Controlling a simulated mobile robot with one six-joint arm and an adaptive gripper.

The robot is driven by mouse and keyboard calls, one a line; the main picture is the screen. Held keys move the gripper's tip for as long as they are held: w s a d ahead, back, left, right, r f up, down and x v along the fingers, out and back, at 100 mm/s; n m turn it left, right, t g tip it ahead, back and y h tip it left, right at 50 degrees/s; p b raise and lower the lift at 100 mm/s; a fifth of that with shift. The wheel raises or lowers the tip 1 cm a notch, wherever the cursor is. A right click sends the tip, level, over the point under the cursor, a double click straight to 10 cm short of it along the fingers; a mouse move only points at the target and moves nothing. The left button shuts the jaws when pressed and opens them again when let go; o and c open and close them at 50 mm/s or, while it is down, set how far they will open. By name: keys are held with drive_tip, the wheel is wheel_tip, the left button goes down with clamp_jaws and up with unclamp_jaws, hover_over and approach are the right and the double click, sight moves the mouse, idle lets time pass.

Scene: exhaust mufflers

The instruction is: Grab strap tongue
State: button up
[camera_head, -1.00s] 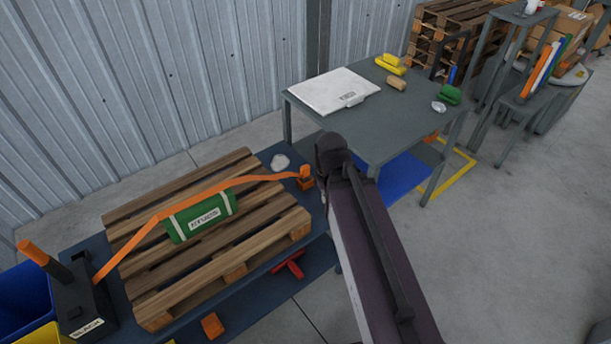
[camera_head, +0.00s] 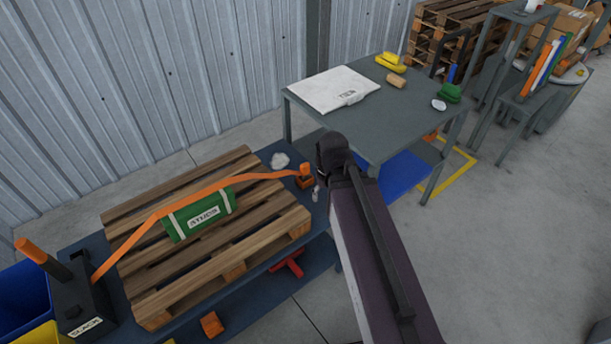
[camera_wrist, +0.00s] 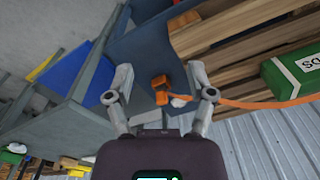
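An orange strap (camera_head: 190,195) runs over a green bundle with a white label (camera_head: 199,212) on a wooden pallet. Its far end carries an orange piece, seemingly the strap tongue (camera_head: 306,178), on the blue table's right end. In the wrist view the orange tongue (camera_wrist: 160,90) lies between and beyond my gripper's (camera_wrist: 160,74) two fingers. The fingers are spread apart with nothing between their tips that I can see held. In the head view my wrist hides most of the gripper; a pale fingertip shows just right of the tongue.
A black box labelled SLACK (camera_head: 85,308) with an orange handle holds the strap's near end. A white crumpled thing (camera_head: 280,160) lies close to the tongue. A grey table (camera_head: 400,118) with a white case stands behind my arm.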

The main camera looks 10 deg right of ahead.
drive_tip(key=shift+o, duration=0.4)
drive_tip(key=w+a+f+n+t+y+b, duration=0.1)
drive_tip(key=w+f+n+t+y+b, duration=0.2)
drive_tip(key=w+f+b, duration=0.6)
drive_tip(key=f+t+b, duration=0.1)
drive_tip(key=t+b, duration=0.1)
drive_tip(key=b, duration=0.2)
drive_tip(key=shift+a+f+y, duration=0.3)
drive_tip(key=shift+f+y, duration=0.05)
drive_tip(key=shift+y, duration=0.05)
drive_tip(key=n+t+b, duration=0.1)
drive_tip(key=t+b, duration=0.6)
drive_tip(key=b, duration=0.8)
approach(306, 171)
drive_tip(key=shift+s+d+r+y, duration=0.1)
drive_tip(key=shift+s+d+y, duration=0.1)
drive_tip(key=shift+s+d, duration=0.25)
drive_tip(key=shift+s+d+y, duration=0.2)
drive_tip(key=shift+s+d, duration=0.05)
drive_tip(key=shift+s, duration=0.4)
drive_tip(key=b+x, duration=0.3)
drive_tip(key=x, duration=0.4)
drive_tip(key=shift+w+a, duration=0.1)
drive_tip(key=shift+w, duration=0.25)
drive_tip(key=shift+w+a, duration=0.2)
drive_tip(key=shift+w, duration=0.15)
drive_tip(key=shift+w, duration=0.1)
